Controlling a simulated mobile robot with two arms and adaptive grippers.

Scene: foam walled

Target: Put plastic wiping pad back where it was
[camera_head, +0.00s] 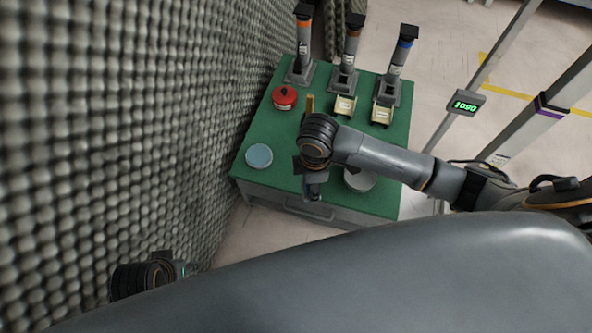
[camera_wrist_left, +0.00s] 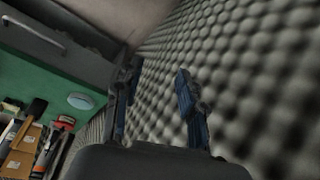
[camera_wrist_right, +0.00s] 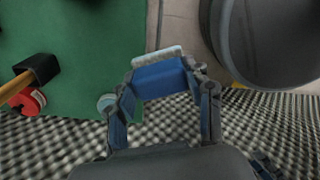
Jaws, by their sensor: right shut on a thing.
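A blue pad with a whitish layer along one edge (camera_wrist_right: 160,78), apparently the wiping pad, is between the fingers of my right gripper (camera_wrist_right: 166,92) in the right wrist view. The right gripper is shut on it. In the head view my right gripper (camera_head: 313,186) is over the front part of the green-topped table (camera_head: 255,128); the pad cannot be made out there. My left gripper (camera_wrist_left: 157,90) is open and empty beside the foam wall. In the head view it shows low at the left (camera_head: 186,269), away from the table.
A light blue disc (camera_head: 259,156) lies at the table's left front. A red round container (camera_head: 284,97) and a wooden handle (camera_head: 310,103) are farther back. Three dispensers (camera_head: 346,76) line the back edge. A grey round thing (camera_head: 361,180) is under my right arm. Foam wall (camera_head: 110,130) bounds the left.

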